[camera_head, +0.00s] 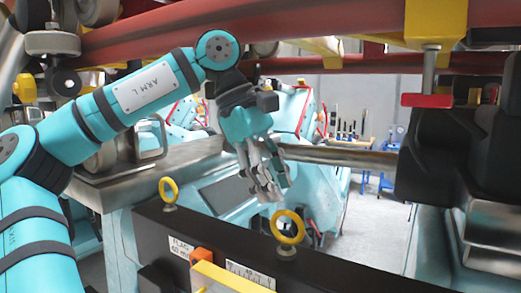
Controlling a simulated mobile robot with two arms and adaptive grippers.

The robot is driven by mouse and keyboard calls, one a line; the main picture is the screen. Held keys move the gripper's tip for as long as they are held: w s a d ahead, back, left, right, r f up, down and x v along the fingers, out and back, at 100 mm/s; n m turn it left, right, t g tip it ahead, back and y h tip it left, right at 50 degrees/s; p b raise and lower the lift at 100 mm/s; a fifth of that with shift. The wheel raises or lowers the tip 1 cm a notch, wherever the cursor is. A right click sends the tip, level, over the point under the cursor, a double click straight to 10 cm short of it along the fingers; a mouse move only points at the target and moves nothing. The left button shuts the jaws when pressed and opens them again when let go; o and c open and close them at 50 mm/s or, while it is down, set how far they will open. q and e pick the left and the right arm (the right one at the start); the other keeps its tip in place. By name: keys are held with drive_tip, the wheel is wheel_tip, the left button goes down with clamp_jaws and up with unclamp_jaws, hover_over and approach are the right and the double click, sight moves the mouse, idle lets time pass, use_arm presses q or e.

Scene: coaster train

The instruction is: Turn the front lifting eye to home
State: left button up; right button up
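Two yellow ring-shaped lifting eyes stand upright on a dark beam (335,268). One lifting eye (287,227) is nearer, with its ring broad and open to the camera. The other lifting eye (168,190) is further left and its ring looks narrower. I cannot tell which one is called front. My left gripper (269,192) points down, just above and behind the nearer eye in the picture, and appears apart from it. Its grey fingers are close together and overlap in this view, so their opening is unclear. My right gripper is not in view.
A white label (181,247), an orange block (201,257), a yellow bar (232,277) and a scale plate (250,274) are on the beam's near side. Red rails (300,22) run overhead. A red-ended post (428,99) hangs at right, beside dark seats (455,130).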

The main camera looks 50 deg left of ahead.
use_arm(q)
drive_tip(key=v, duration=0.8)
idle(0.4)
